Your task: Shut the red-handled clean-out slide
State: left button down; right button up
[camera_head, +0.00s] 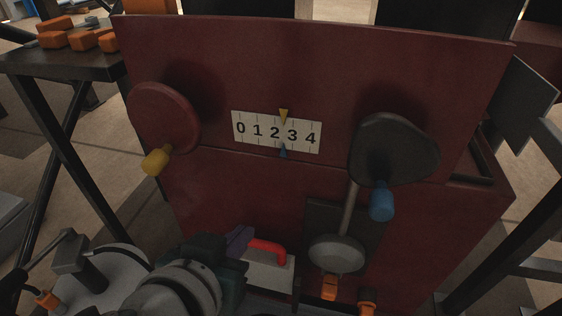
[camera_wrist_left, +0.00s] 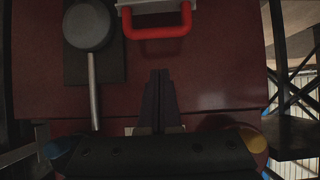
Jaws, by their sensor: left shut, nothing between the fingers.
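The clean-out slide is a pale grey plate (camera_head: 268,272) with a red U-shaped handle (camera_head: 267,250), low on the front of the dark red press. In the left wrist view the red handle (camera_wrist_left: 158,32) hangs at the top edge, with a bit of the pale slide behind it. My left gripper (camera_head: 238,240) is just left of the handle in the head view. Its dark purple fingers (camera_wrist_left: 160,78) are together and empty, pointing toward the handle with a visible gap between. My arm and wrist hide part of the slide's surroundings. My right gripper is not seen.
The press panel (camera_head: 200,60) carries a 0–4 scale (camera_head: 277,131), a red wheel with yellow knob (camera_head: 156,161) and a dark crank with blue knob (camera_head: 382,200). A rod with round grey weight (camera_head: 337,254) hangs right of the slide. Orange blocks (camera_head: 80,38) lie on a left table.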

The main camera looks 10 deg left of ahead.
pick_arm(q)
jog(key=f+b, duration=0.1)
jog(key=w+f+b, duration=0.1)
jog(key=f, duration=0.1)
jog(key=w+f+b, duration=0.1)
jog(key=shift+f, duration=0.4)
